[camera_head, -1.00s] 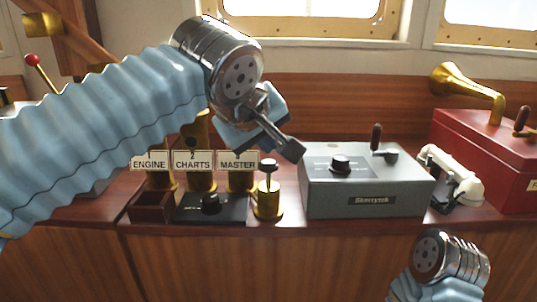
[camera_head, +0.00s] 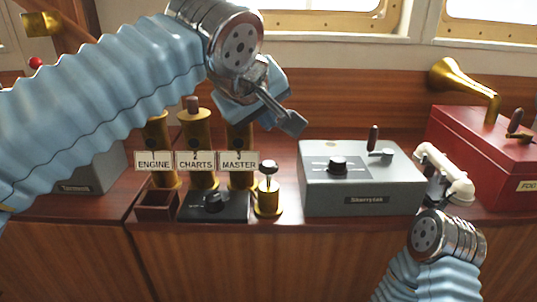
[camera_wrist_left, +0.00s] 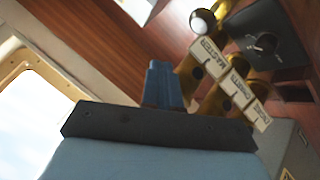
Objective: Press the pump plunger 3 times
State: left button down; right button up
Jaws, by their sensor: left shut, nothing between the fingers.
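Brass tubes labelled ENGINE (camera_head: 154,166), CHARTS (camera_head: 196,165) and MASTER (camera_head: 239,165) stand left of the pump. A black knob box (camera_head: 232,210) sits before them. A grey lever box (camera_head: 322,202), white handset (camera_head: 452,182) and red box with brass horn (camera_head: 480,140) stand to the right.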

dwell(0.4)
grip_shut()
dwell(1.6)
